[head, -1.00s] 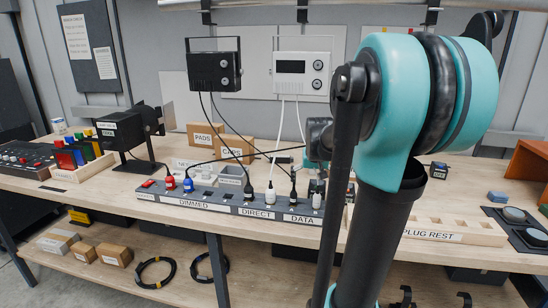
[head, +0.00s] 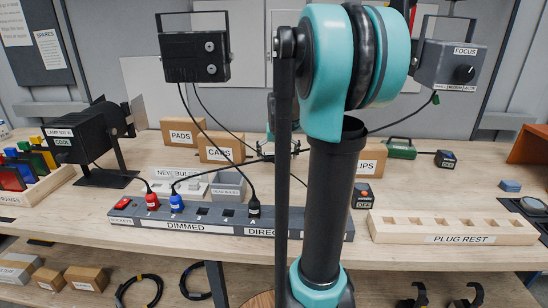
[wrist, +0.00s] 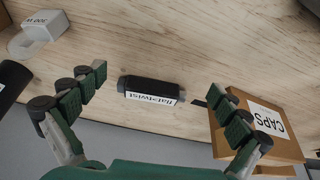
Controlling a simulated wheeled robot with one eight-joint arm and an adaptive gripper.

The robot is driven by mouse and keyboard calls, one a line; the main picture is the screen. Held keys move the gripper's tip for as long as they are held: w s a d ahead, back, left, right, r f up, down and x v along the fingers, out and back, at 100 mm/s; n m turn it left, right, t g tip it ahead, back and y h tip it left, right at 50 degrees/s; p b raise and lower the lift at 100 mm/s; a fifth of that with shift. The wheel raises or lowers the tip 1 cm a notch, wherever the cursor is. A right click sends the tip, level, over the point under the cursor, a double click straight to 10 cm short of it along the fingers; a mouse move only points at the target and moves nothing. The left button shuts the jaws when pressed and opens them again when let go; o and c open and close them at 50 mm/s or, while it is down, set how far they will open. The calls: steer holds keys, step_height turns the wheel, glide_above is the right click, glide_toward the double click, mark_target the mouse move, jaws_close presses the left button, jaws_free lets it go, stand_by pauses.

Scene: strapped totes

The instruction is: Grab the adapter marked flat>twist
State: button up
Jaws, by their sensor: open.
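The adapter marked flat>twist (wrist: 152,88) is a small dark block with a white label that reads upside down in the wrist view. It lies on the wooden bench top between the spread fingers of my gripper (wrist: 157,84). The gripper is open, with one green-padded finger to each side of the adapter and nothing held. In the head view my arm hides the adapter, and only bits of the gripper show behind the arm.
The CAPS box (wrist: 262,130) is close by the right finger in the wrist view. A small pale labelled piece (wrist: 40,30) lies at upper left. The head view shows the power strip (head: 205,217) with several plugs, the PLUG REST rack (head: 455,228) and the FOCUS box (head: 447,67).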

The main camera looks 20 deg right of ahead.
mark_target(276, 153)
steer(key=w, duration=0.2)
steer(key=w+d, duration=0.1)
steer(key=w, duration=0.2)
steer(key=w+d, duration=0.1)
steer(key=w, duration=0.1)
steer(key=shift+w, duration=0.15)
steer(key=shift+x, duration=1.1)
steer(key=shift+w+f, duration=0.3)
steer(key=shift+f, duration=0.1)
steer(key=c, duration=1.1)
